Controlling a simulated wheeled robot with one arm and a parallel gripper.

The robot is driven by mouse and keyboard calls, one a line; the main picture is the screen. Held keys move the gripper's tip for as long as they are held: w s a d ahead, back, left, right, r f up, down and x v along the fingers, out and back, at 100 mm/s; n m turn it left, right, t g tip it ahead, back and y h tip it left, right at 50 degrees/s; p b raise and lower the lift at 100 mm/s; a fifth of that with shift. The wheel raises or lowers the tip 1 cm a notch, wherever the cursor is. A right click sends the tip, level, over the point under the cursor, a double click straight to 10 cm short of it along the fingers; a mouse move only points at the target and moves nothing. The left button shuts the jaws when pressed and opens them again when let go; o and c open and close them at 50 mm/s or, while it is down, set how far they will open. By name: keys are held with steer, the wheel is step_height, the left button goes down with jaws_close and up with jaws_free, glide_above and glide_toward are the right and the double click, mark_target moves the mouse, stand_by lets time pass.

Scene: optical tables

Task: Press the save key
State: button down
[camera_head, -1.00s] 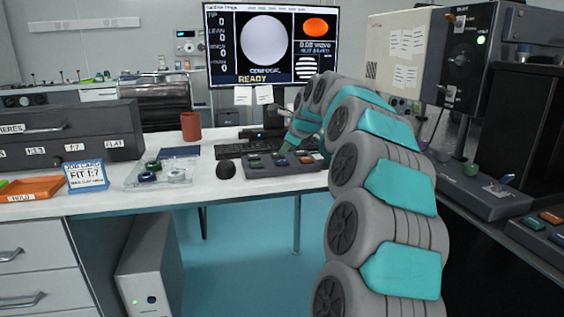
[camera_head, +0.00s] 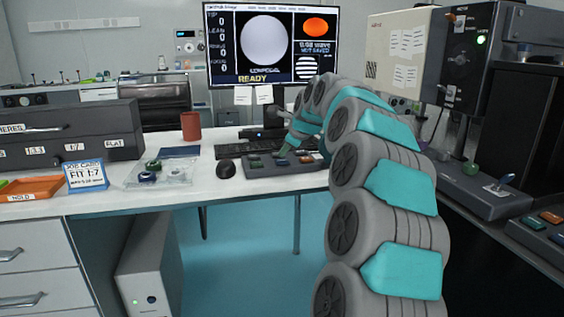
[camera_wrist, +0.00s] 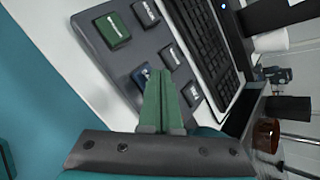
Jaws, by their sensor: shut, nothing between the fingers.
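A dark keypad (camera_head: 262,170) lies on the white desk below the monitor. It also shows in the wrist view (camera_wrist: 128,62), with a green key (camera_wrist: 117,31), a blue key (camera_wrist: 141,76) and several grey keys (camera_wrist: 171,55). The key labels are too small or tilted to read, so I cannot tell which is the save key. My gripper (camera_wrist: 162,74) has green fingers, shut and empty, over the keypad beside the blue key and partly covering it. Contact cannot be told. In the head view my gripper (camera_head: 285,151) is at the keypad's far side. The monitor (camera_head: 272,45) reads READY and NOT SAVED.
A black keyboard (camera_head: 234,151) lies behind the keypad and a dark mouse (camera_head: 225,168) to its left. Further left are a clear tray (camera_head: 172,175), a red mug (camera_head: 191,126) and a job card (camera_head: 86,175). A black instrument (camera_head: 470,60) stands at the right.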

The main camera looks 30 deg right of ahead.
mark_target(284, 162)
steer(key=shift+f, duration=0.65)
stand_by(0.8)
steer(key=shift+r, duration=0.1)
steer(key=shift+r+p, duration=0.4)
steer(key=shift+r, duration=0.35)
steer(key=shift+r+p, duration=1.35)
steer(key=shift+r, duration=1.2)
